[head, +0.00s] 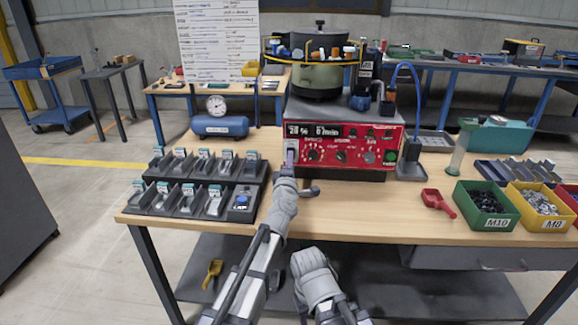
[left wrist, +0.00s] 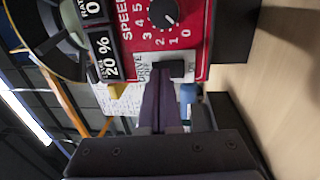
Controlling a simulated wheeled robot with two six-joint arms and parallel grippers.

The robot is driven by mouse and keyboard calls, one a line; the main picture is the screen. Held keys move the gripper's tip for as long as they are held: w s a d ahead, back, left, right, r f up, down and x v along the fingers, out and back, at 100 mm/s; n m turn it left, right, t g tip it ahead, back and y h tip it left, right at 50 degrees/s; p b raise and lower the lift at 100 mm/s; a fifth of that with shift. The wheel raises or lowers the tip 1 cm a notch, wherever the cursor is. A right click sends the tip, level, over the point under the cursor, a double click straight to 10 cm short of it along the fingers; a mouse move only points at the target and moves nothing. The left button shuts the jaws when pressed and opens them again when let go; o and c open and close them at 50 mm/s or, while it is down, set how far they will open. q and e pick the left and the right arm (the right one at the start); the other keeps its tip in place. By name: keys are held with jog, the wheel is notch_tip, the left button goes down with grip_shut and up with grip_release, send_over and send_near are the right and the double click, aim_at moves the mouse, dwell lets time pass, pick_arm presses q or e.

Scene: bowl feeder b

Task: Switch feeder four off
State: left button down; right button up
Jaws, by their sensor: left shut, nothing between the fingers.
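A bowl feeder stands on the workbench, its dark green bowl (head: 318,82) above a red control box (head: 340,160). Its display (head: 312,130) is lit and reads 20 % and 0 /min. My left gripper (head: 290,158) is at the box's front left; its fingers are shut and empty. In the left wrist view the purple fingertips (left wrist: 162,70) are at the white DRIVE label and a dark switch (left wrist: 178,70), largely covering them. I cannot tell the switch position or whether the tips touch it. The speed knob (left wrist: 164,14) is beside.
A black tiered rack (head: 205,185) of small parts is left of the arm. A blue air tank (head: 220,126) with a gauge stands behind it. A red scoop (head: 438,201), a green bin (head: 486,207) and a yellow bin (head: 540,208) are right. Bare bench lies in front of the feeder.

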pick_arm(q)
jog(key=shift+w, duration=0.35)
jog(key=shift+r, duration=0.1)
jog(key=shift+w+r, duration=0.15)
jog(key=shift+w, duration=0.05)
jog(key=s+a+r+p, duration=0.1)
jog(key=s+p, duration=0.1)
jog(key=s, duration=1.2)
jog(key=shift+r, duration=0.3)
